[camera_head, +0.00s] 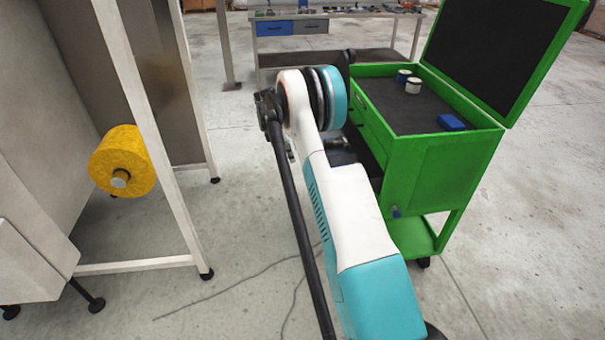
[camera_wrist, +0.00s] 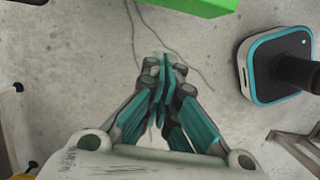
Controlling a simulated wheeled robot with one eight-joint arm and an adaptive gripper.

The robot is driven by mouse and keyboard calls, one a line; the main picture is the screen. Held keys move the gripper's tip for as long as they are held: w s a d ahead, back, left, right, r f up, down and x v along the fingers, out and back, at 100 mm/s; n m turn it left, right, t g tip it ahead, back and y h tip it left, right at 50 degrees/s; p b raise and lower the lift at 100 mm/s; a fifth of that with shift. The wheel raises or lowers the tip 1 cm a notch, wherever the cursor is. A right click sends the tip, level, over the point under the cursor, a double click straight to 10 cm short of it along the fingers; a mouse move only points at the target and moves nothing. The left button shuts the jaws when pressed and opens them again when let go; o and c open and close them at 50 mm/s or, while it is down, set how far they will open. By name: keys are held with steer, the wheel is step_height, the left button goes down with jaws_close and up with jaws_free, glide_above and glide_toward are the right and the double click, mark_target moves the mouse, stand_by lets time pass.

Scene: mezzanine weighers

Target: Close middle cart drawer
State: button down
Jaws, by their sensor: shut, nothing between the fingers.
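The green tool cart (camera_head: 440,175) stands right of centre in the head view, with its lid raised. Its drawer side faces left and is largely hidden by my arm. A dark area (camera_head: 369,160) beside my arm looks like the inside of a pulled-out drawer, but I cannot tell surely which drawer it is. In the wrist view a green edge (camera_wrist: 195,5), apparently part of the cart, shows at the top. My gripper (camera_wrist: 165,65) is shut and empty, with its fingertips apart from that green edge. In the head view my arm hides most of the gripper.
On the cart top lie two small cans (camera_head: 408,81) and a blue box (camera_head: 451,122). A white frame (camera_head: 160,130) with a yellow roll (camera_head: 122,161) stands at left. A workbench (camera_head: 335,15) is behind. Bare concrete floor lies between frame and cart.

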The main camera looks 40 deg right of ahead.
steer(key=s+d+f+b, duration=0.3)
steer(key=d+f+b, duration=0.2)
steer(key=f, duration=0.4)
steer(key=shift+s+d+f, duration=0.2)
steer(key=shift+d+f, duration=0.05)
steer(key=shift+f, duration=0.1)
steer(key=s+d, duration=0.3)
steer(key=d, duration=0.3)
steer(key=s+d, duration=0.4)
steer(key=d, duration=0.2)
steer(key=s+d, duration=0.4)
steer(key=d, duration=0.2)
steer(key=shift+s+d+p, duration=0.25)
steer(key=shift+d+p, duration=0.1)
steer(key=shift+p, duration=0.05)
